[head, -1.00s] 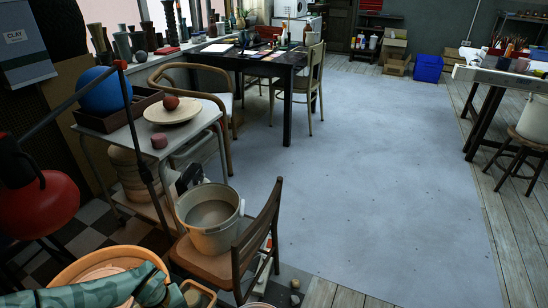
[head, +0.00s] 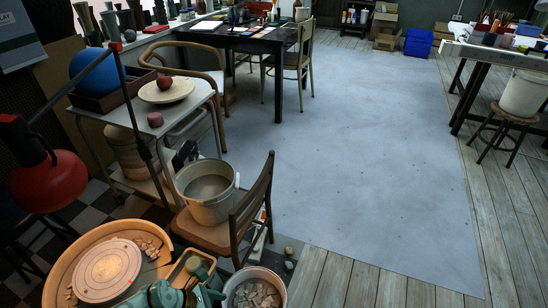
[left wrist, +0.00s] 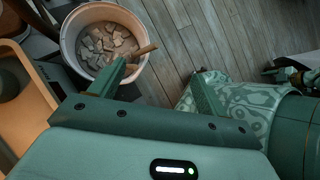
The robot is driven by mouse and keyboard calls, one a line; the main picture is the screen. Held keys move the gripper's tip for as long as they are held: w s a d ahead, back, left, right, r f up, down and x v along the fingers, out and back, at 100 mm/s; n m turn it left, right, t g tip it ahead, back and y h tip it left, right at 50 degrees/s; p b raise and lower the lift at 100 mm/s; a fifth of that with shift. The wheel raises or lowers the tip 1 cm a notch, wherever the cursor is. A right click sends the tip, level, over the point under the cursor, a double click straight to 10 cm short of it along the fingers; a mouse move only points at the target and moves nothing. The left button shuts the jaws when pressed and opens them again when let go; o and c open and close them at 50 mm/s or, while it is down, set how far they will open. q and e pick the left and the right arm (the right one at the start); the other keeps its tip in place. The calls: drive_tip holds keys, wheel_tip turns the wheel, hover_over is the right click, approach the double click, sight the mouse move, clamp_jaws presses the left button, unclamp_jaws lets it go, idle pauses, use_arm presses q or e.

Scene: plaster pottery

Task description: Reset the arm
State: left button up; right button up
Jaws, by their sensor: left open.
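My left gripper (head: 208,285) is at the bottom edge of the head view, low between the potter's wheel and the bucket of shards. In the left wrist view its two fingers (left wrist: 160,85) stand wide apart with nothing between them. One finger overlaps the near side of the bucket of shards (left wrist: 68,45) in that picture; I cannot tell whether they touch.
The wheel basin (head: 60,265) with its round wheel head (head: 105,268) is at bottom left, beside the shard bucket (head: 280,288). A wooden chair (head: 262,190) bears a grey bucket (head: 207,213). A red lamp (head: 50,185) stands left. Blue-grey floor (head: 350,160) is open.

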use_arm(q)
drive_tip(key=s+a+f+n+t+y+p, duration=0.3)
drive_tip(key=s+n, duration=0.4)
drive_tip(key=n, duration=0.7)
drive_tip(key=s+a+f+n+t+y+p, duration=0.15)
drive_tip(key=s+a+f+n, duration=0.5)
drive_tip(key=n, duration=0.85)
drive_tip(key=s+a+f+n+g+y+p, duration=0.1)
drive_tip(key=s+n, duration=0.6)
drive_tip(key=s, duration=0.7)
drive_tip(key=s+f+n+g+y, duration=0.1)
drive_tip(key=s+n+g+y, duration=0.2)
drive_tip(key=s, duration=1.1)
drive_tip(key=n+g, duration=0.2)
drive_tip(key=n, duration=0.2)
drive_tip(key=shift+s+a+f+p, duration=0.4)
use_arm(e)
wheel_tip(320, 180, up, 6)
drive_tip(key=w, duration=0.2)
drive_tip(key=shift+w+r+t, duration=0.2)
drive_tip(key=shift+r+t, duration=0.05)
drive_tip(key=shift+t, duration=0.15)
